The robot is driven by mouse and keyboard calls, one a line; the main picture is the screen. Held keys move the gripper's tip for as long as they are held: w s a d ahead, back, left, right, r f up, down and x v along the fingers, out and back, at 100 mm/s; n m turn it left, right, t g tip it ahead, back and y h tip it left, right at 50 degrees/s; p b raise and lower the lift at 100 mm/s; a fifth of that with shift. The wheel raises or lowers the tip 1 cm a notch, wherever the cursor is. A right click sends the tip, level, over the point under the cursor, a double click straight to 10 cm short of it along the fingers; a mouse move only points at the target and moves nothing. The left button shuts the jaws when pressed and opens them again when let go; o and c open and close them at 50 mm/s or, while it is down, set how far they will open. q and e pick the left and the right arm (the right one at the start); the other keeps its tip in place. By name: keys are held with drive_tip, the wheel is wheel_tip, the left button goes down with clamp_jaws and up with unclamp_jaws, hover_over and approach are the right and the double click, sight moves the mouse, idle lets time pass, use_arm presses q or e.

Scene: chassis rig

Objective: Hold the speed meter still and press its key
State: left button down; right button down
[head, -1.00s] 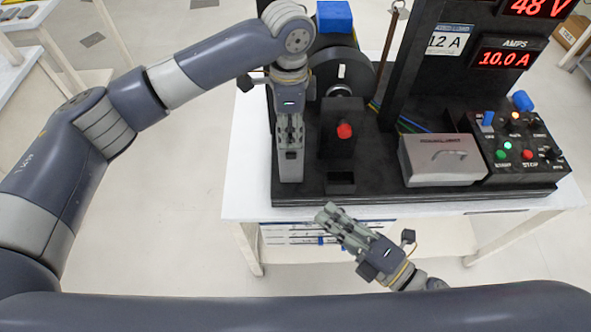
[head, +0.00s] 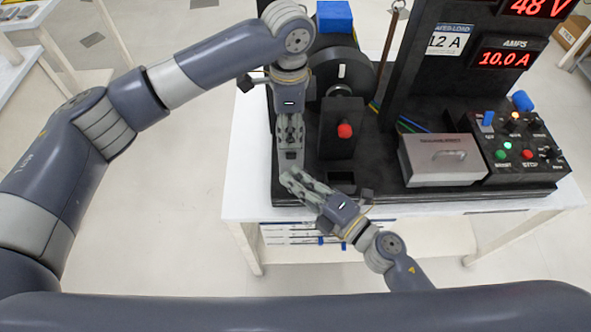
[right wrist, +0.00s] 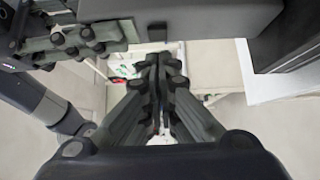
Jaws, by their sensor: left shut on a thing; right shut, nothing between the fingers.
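The speed meter (head: 291,160) looks like a grey, box-like body at the left end of the black rig base in the head view. My left gripper (head: 290,138) points down and is shut on it. The meter also seems to be the dark grey block (right wrist: 185,16) at the top of the right wrist view, with the left gripper (right wrist: 90,38) beside it. My right gripper (head: 290,177) is shut and empty, its tips close to the meter's lower end; I cannot tell whether they touch. Its closed fingertips (right wrist: 158,62) show below the block. I cannot make out the key.
A black post with a red knob (head: 344,131) stands right of the meter, before a dark wheel (head: 327,72). A silver box (head: 438,159) and control panel (head: 527,128) stand further right on the black base (head: 400,198). Floor is clear at the left.

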use_arm(q)
drive_tip(key=shift+f, duration=0.2)
use_arm(e)
drive_tip(key=shift+w, duration=0.95)
use_arm(q)
drive_tip(key=shift+s, duration=0.1)
use_arm(e)
drive_tip(key=shift+w, duration=1)
use_arm(q)
drive_tip(key=shift+s, duration=0.1)
drive_tip(key=shift+f, duration=0.1)
use_arm(e)
approach(287, 158)
drive_tip(key=s+d, duration=0.2)
drive_tip(key=s, duration=0.5)
drive_tip(key=shift+w+a+r, duration=0.15)
drive_tip(key=shift+w+a, duration=0.05)
drive_tip(key=shift+w, duration=0.05)
